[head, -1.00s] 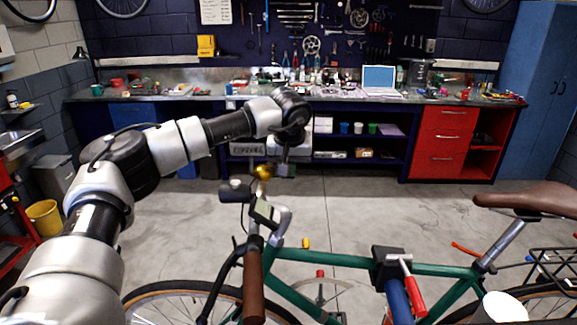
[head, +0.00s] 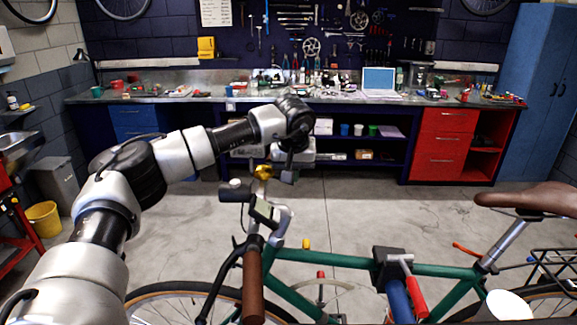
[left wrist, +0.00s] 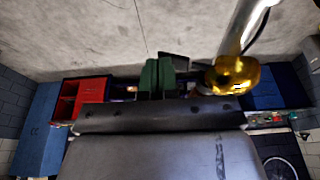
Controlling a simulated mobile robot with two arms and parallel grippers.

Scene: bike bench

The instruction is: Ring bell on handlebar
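The gold bell (head: 263,172) sits on the handlebar (head: 236,192) of the green bicycle (head: 330,257), close to the left grip. My left gripper (head: 288,176) hangs just right of the bell in the head view, with a small gap between them in the picture. In the left wrist view the bell (left wrist: 232,76) is to the right of my gripper's two green fingertips (left wrist: 159,76). The fingertips are side by side, with nothing seen between them. Whether the gripper touches the bell cannot be told. My right gripper is not in view.
A brown grip (head: 253,285) and a silver stem stand close below the gripper. A stand clamp with a red handle (head: 416,297) holds the frame. A cluttered workbench (head: 240,100) and red drawers (head: 443,145) are behind, with clear floor (head: 380,205) between.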

